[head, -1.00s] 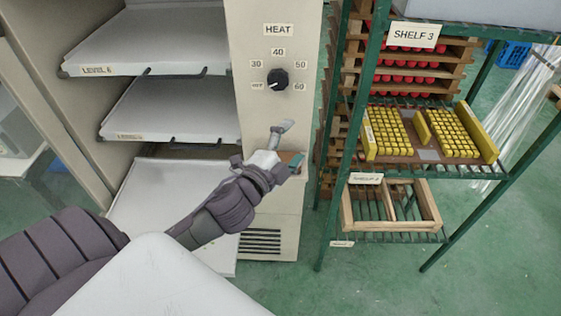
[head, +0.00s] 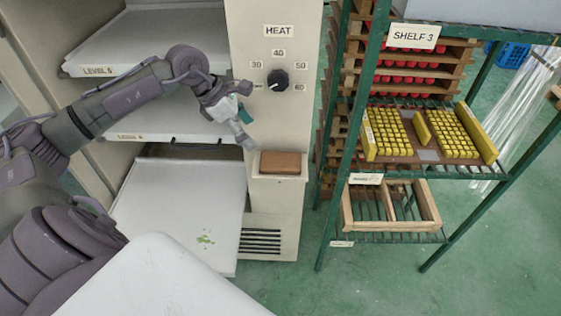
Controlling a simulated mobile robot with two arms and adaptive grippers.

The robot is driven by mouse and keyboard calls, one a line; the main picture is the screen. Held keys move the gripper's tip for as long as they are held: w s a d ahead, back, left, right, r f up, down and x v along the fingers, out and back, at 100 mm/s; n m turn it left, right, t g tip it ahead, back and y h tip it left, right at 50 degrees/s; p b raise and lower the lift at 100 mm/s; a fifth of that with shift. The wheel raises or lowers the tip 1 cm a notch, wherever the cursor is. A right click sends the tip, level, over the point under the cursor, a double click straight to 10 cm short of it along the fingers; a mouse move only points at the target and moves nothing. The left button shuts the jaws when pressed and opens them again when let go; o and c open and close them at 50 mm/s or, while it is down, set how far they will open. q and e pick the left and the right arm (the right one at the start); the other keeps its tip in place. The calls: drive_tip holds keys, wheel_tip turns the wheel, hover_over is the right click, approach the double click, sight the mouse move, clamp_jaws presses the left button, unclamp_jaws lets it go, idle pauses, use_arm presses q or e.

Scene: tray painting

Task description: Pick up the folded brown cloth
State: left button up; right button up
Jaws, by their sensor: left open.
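The folded brown cloth (head: 280,162) lies flat on a small ledge on the front of the heat cabinet, below the dial. It is fully in view. My left gripper (head: 247,116) is open and empty, up and to the left of the cloth, in front of the cabinet panel and apart from the cloth. My right gripper is not in view.
The heat panel has a black dial (head: 277,79). Pulled-out white trays stand at the left; the lowest tray (head: 150,215) bears a green smear (head: 205,239). A green rack (head: 333,160) with yellow and red pieces stands close at the right.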

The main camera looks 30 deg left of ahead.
use_arm(q)
drive_tip(key=p, duration=0.1)
hover_over(280, 160)
drive_tip(key=s+a, duration=0.2)
drive_tip(key=a, duration=0.1)
drive_tip(key=f, duration=0.6)
drive_tip(key=shift+s, duration=0.2)
drive_tip(key=shift+w+d+f+p, duration=0.25)
drive_tip(key=shift+d+f+p, duration=0.1)
drive_tip(key=shift+f+p, duration=0.1)
drive_tip(key=x, duration=0.1)
drive_tip(key=p+x, duration=0.1)
drive_tip(key=x, duration=0.1)
drive_tip(key=shift+w+d+f, duration=0.1)
drive_tip(key=shift+w+d, duration=0.15)
drive_tip(key=shift+d, duration=0.1)
drive_tip(key=shift+w+d+f, duration=0.1)
drive_tip(key=shift+f, duration=0.3)
drive_tip(key=c, duration=0.8)
